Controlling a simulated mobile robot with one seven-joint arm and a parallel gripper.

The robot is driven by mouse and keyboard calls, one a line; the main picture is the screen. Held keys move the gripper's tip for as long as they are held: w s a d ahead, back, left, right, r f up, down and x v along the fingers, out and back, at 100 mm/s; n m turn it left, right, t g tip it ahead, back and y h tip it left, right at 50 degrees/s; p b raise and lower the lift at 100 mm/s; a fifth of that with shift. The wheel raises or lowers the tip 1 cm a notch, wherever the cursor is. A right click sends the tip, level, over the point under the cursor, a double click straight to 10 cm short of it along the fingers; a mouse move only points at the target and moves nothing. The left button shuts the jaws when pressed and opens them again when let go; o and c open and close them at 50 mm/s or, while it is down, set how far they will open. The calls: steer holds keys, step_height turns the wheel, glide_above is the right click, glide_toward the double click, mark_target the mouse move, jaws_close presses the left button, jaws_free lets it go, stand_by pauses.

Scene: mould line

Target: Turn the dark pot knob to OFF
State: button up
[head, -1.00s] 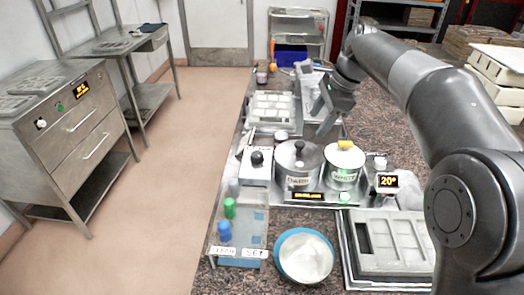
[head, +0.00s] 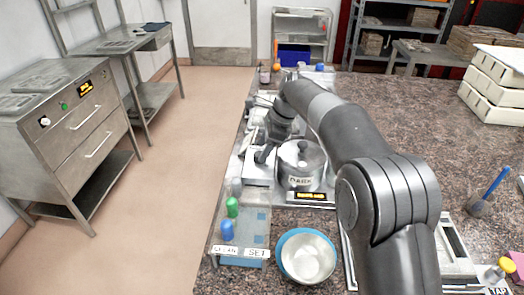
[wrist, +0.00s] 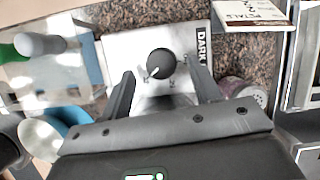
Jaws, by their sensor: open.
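The dark pot knob (wrist: 161,63) is a round black knob with a white pointer line. It sits on a pale control box (wrist: 120,50) marked DARK, and its pointer aims down-left in the wrist view. The small marks around it are too small to read. My gripper (wrist: 162,74) is open, with one finger on each side of the knob and a visible gap to both. In the head view my gripper (head: 264,153) is over the box (head: 259,174) and hides the knob. The lidded dark pot (head: 301,160) stands right of the box.
A clear rack with green (head: 232,207) and blue (head: 227,230) capped items stands in front of the box. A blue-rimmed bowl (head: 307,256) is nearby. My arm covers the white pot's place.

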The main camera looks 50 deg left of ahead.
steer(key=shift+x, duration=1)
steer(key=c, duration=1)
steer(key=shift+n, duration=0.4)
steer(key=n+h, duration=0.1)
steer(key=n, duration=0.1)
steer(key=n+g+h, duration=0.1)
steer(key=n, duration=0.1)
steer(key=shift+w+a+n, duration=0.15)
steer(key=shift+w+n, duration=0.05)
steer(key=shift+n, duration=0.1)
steer(key=n+h, duration=0.1)
steer(key=n, duration=0.2)
steer(key=shift+a+n, duration=0.1)
steer(key=shift+n, duration=0.3)
steer(key=shift+n+h, duration=0.5)
steer(key=shift+n, duration=0.3)
